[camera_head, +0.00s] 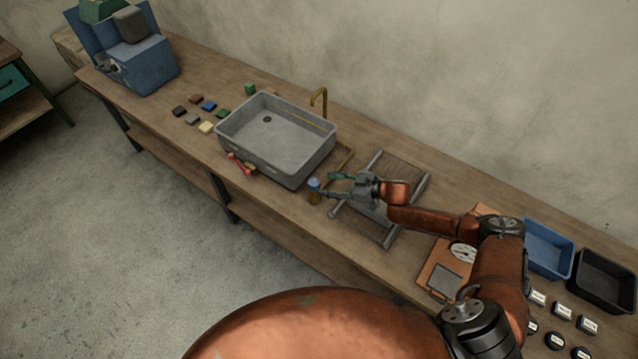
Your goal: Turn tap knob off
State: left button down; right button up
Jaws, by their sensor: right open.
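A grey sink basin (262,150) stands on the long wooden bench, with a curved brass spout (319,98) at its back edge. A small blue-topped knob on a brass-brown body (314,190) stands just off the basin's front right corner. My right gripper (327,186) is open, its fingers pointing left at this knob. The fingertips are very close to the knob; I cannot tell whether they touch it. A red-handled part (239,163) with a brass end sits at the basin's front side. My left gripper is not in view.
A grey metal frame (387,236) lies under my right forearm. A blue bin (548,248) and a black bin (604,279) stand at the right. Small coloured blocks (209,106) lie left of the basin. A blue machine (140,62) stands at the far left.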

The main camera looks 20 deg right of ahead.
jog(key=v, duration=0.5)
dwell(0.4)
